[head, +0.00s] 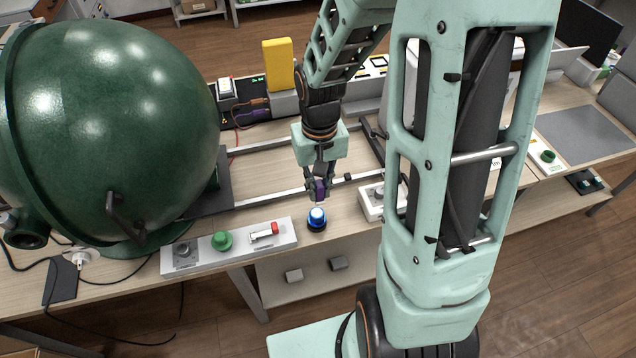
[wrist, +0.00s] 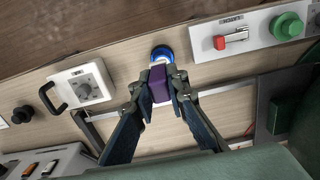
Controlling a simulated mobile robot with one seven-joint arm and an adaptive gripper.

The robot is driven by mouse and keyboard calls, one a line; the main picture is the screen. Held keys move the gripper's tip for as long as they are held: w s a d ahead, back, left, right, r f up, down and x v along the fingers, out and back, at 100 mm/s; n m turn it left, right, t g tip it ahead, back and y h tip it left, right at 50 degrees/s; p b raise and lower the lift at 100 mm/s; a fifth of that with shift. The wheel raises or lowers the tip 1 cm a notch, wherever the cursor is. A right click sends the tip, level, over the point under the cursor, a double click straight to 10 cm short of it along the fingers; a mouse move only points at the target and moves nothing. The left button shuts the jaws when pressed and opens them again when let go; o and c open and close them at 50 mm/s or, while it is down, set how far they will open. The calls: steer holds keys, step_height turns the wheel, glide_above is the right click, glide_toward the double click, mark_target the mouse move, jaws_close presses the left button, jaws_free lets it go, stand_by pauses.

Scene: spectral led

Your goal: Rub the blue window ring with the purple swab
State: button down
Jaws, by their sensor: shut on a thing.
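The blue window ring (head: 317,217) sits on a dark round base near the front edge of the bench in the head view. It also shows in the wrist view (wrist: 162,53), just beyond my fingertips. The purple swab (head: 319,190) is between the fingers of my gripper (head: 318,186), just behind and above the ring. In the wrist view the purple swab (wrist: 158,84) is a block gripped by both fingertips of my gripper (wrist: 160,90), its far end close to the ring. I cannot tell whether the swab touches the ring.
A control panel (head: 205,251) with a green button and red switch lies left of the ring. A white knob box (head: 371,205) stands to its right. A large green sphere (head: 110,120) fills the left. Metal rails (head: 265,201) run behind my gripper.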

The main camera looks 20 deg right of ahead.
steer(key=shift+s, duration=0.1)
step_height(320, 180, down, 7)
steer(key=b, duration=0.6)
steer(key=shift+w, duration=1.85)
steer(key=shift+s, duration=0.1)
steer(key=shift+s+r, duration=0.1)
steer(key=shift+s, duration=0.75)
steer(key=shift+f, duration=0.25)
steer(key=shift+f+b, duration=0.3)
steer(key=shift+b, duration=0.15)
